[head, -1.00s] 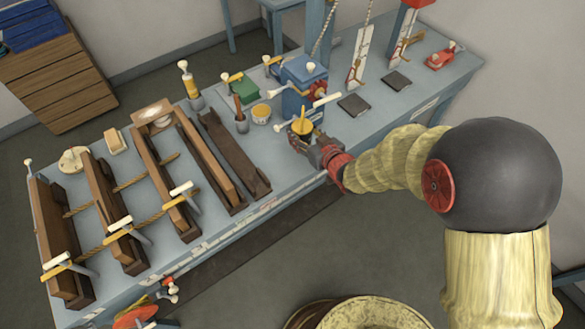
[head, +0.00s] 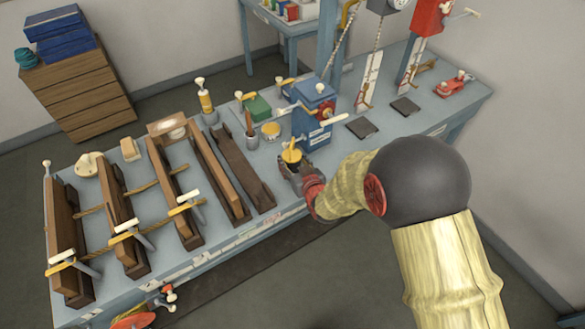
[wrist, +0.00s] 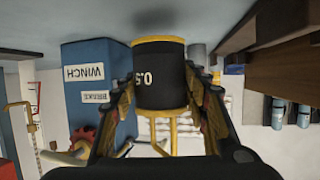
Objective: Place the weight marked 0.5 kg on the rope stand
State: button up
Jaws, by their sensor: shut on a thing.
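The 0.5 kg weight (wrist: 160,75) is a dark cylinder with a yellow band and a yellow handle; "0.5" shows upside down on it in the wrist view. My gripper (head: 290,168) is shut on it, with a finger on each side. Two upright scale boards with dark square plates, the left plate (head: 361,128) and the right plate (head: 405,106), stand right of the winch; I cannot tell which is the rope stand.
The bench (head: 337,133) is crowded left of my gripper with wooden beams (head: 238,170) and clamps. A grey cup (head: 251,140) and a yellow-topped pot (head: 271,130) stand near the winch. A red device (head: 455,84) sits at the far right. The winch crank sticks out forward.

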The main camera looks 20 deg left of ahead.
aim_at(295, 171)
jog(key=shift+f, duration=1.45)
jog(key=shift+f+b, duration=0.15)
jog(key=shift+b, duration=0.2)
jog(key=o, duration=1.6)
jog(key=shift+o, duration=0.2)
jog(key=p+v, duration=0.1)
jog(key=v, duration=1.1)
jog(key=shift+p, duration=0.35)
